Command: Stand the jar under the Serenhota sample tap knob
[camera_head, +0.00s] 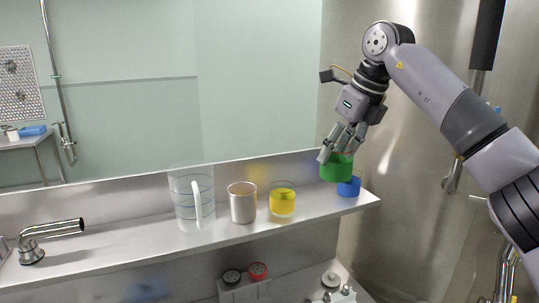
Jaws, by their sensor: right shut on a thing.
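My right gripper (342,147) comes down from the upper right, shut on a green jar (336,169). The jar hangs near the right end of the steel shelf, just above and left of a blue cup-like thing (349,187). A gap between the jar and the shelf is hard to judge. Low in the view, a black knob (232,276) and a red knob (258,270) sit on a grey unit. No label can be read, so I cannot tell which knob is Serenhota. My left gripper is not in view.
The steel shelf (130,252) also bears a clear pitcher (190,205), a metal beaker (242,205), a glass with yellow contents (283,203) and a curved spout (50,231) at left. A small fitting (331,281) stands at lower right. The shelf is clear between spout and pitcher.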

